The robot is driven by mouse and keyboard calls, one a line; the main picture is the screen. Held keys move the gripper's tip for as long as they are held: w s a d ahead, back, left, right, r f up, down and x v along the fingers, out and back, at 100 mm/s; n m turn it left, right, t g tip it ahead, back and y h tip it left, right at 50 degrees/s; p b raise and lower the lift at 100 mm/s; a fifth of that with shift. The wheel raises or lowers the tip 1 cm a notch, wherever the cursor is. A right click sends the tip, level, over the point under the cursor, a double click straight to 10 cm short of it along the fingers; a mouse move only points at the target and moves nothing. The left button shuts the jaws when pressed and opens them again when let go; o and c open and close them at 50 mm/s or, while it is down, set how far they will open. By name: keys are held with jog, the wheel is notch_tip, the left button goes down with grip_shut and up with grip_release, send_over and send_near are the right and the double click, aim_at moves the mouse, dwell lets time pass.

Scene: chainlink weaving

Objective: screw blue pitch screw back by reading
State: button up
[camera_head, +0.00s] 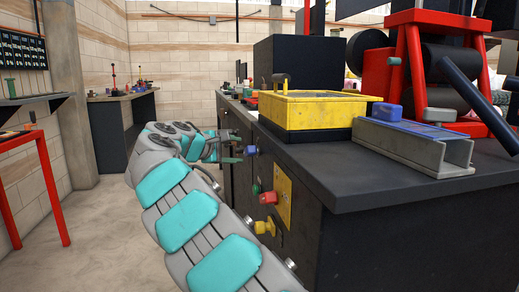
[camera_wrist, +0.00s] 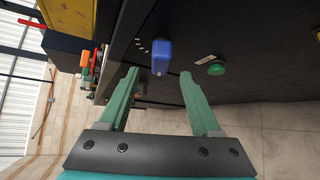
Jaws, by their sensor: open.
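The blue screw knob (camera_head: 250,150) sticks out from the dark front panel of the machine bench in the head view. In the wrist view the blue knob (camera_wrist: 161,57) lies ahead of my gripper, between the lines of its two fingers. My gripper (camera_wrist: 159,73) is open and empty, with one green finger on each side. The knob seems to be just beyond the fingertips, not touched by them. In the head view my gripper (camera_head: 236,150) is close to the left of the knob.
A green button (camera_wrist: 216,68) is right of the blue knob in the wrist view. A red knob (camera_head: 267,198), a yellow knob (camera_head: 264,227) and a yellow plate (camera_head: 283,195) are lower on the panel. The bench top (camera_head: 370,180) overhangs nearby. Open floor (camera_head: 95,220) lies left.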

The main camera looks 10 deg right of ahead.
aim_at(246, 151)
jog(key=x, duration=0.7)
jog(key=shift+w+d+f, duration=0.1)
jog(key=shift+d, duration=0.05)
jog(key=shift+c, duration=0.2)
grip_shut()
